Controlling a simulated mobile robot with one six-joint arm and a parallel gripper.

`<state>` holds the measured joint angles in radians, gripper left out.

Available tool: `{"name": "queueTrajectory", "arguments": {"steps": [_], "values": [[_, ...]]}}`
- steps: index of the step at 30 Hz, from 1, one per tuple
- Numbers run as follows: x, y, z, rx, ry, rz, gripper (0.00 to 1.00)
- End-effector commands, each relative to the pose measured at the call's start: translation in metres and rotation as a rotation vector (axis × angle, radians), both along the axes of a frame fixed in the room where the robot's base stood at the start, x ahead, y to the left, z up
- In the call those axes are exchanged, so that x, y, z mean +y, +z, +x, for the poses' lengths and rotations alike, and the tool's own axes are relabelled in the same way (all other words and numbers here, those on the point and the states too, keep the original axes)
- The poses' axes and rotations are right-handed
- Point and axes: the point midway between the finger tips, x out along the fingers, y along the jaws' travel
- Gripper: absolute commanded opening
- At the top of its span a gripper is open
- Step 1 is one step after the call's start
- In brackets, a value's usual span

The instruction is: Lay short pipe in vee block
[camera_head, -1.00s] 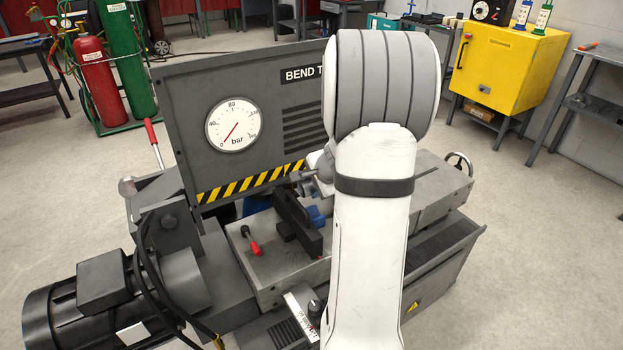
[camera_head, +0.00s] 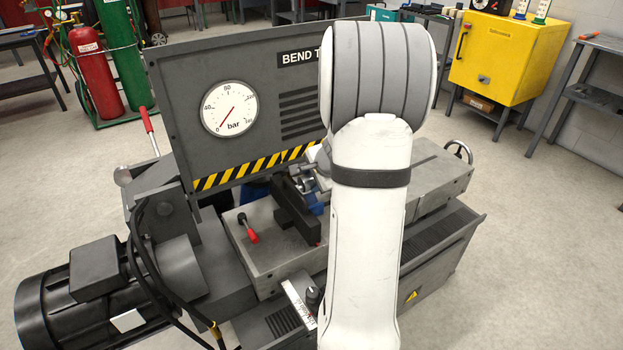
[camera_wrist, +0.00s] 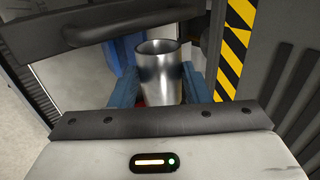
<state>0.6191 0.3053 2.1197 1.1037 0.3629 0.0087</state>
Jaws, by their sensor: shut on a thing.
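The short pipe (camera_wrist: 160,62) is a shiny metal tube with an open end, in the middle of the wrist view. My gripper (camera_wrist: 160,88) is shut on it, with one blue finger on each side. In the head view my white arm hides most of the gripper; a small grey and metallic part (camera_head: 305,184) shows at the arm's left edge, close above the machine bed. A blue piece (camera_head: 317,208) shows there beside a dark block (camera_head: 294,212). I cannot tell which piece is the vee block, nor whether the pipe touches it.
The bend tester's panel (camera_head: 185,125) with a pressure gauge (camera_head: 229,109) stands behind the bed (camera_head: 260,262). A motor (camera_head: 70,295) with cables is at front left. A yellow cabinet (camera_head: 510,60) stands far right.

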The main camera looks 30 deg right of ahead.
Motion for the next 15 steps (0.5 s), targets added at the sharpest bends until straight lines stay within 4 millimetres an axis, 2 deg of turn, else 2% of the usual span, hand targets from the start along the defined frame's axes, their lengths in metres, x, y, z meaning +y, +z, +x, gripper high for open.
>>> {"name": "queueTrajectory", "arguments": {"steps": [1,15], "values": [[0.0,-0.008,0.0,-0.001,0.001,-0.001,0.16],[0.001,-0.041,0.001,-0.002,0.002,-0.001,0.16]]}}
